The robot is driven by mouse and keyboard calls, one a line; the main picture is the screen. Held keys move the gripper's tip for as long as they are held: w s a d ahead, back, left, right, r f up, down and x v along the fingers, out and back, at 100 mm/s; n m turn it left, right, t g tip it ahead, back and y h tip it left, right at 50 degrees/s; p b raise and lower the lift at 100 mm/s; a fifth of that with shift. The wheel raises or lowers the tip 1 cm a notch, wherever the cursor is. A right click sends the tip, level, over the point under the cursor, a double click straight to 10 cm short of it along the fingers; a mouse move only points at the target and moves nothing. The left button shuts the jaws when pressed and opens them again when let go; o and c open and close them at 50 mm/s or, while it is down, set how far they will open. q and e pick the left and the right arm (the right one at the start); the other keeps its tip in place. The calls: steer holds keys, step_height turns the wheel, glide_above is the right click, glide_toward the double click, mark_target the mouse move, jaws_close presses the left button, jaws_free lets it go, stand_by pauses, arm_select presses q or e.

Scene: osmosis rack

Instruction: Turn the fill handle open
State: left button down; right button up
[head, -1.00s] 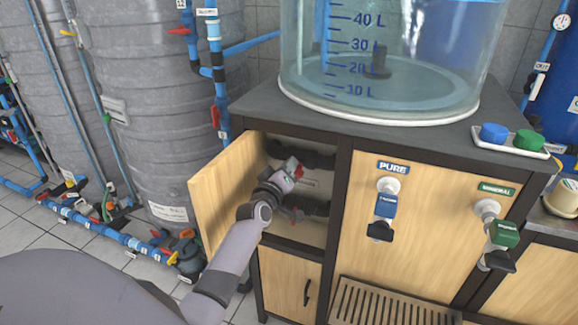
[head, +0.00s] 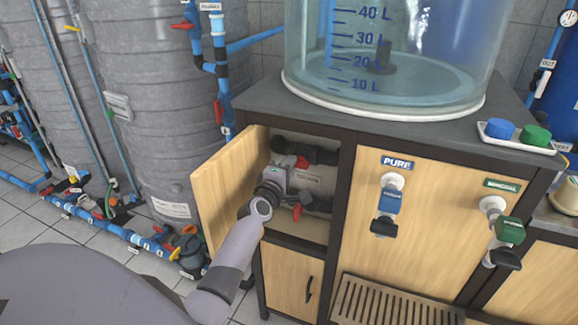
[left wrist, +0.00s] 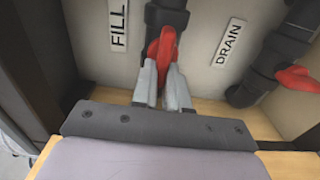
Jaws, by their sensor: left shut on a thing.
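In the left wrist view, the red fill handle (left wrist: 160,52) sits on a dark vertical pipe beside the FILL label (left wrist: 118,28). My left gripper (left wrist: 161,80) is shut on this handle, one grey finger on each side. The handle's long side looks lined up with the pipe, with a slight tilt. In the head view, my left gripper (head: 292,172) reaches into the open cabinet compartment and hides part of the valves. A second red handle (left wrist: 297,77) is on another dark pipe beside the DRAIN label (left wrist: 230,42). My right gripper is not seen.
The open wooden cabinet door (head: 222,190) stands left of my arm. A clear tank (head: 385,85) stands on the dark counter above. The PURE tap (head: 388,203) and MINERAL tap (head: 508,232) are on the cabinet front, right of the compartment.

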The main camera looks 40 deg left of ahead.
arm_select(q)
steer(key=shift+r+n, duration=0.25)
steer(key=shift+n, duration=0.05)
steer(key=c, duration=1.1)
jaws_free()
steer(key=shift+c, duration=0.2)
steer(key=shift+w+f, duration=0.1)
steer(key=shift+f, duration=0.1)
steer(key=v, duration=0.7)
steer(key=shift+p, duration=0.4)
steer(key=s+d+f+m+g+h, duration=0.3)
steer(key=s+d+f+m, duration=0.5)
steer(key=s+m, duration=0.3)
steer(key=s+d+f+m+g+h, duration=0.3)
steer(key=s+d+f+m, duration=0.6)
steer(key=s, duration=0.5)
steer(key=d+m+g, duration=0.1)
steer(key=d+m, duration=0.1)
steer(key=m, duration=0.1)
steer(key=shift+s+p, duration=0.25)
steer(key=shift+p, duration=0.15)
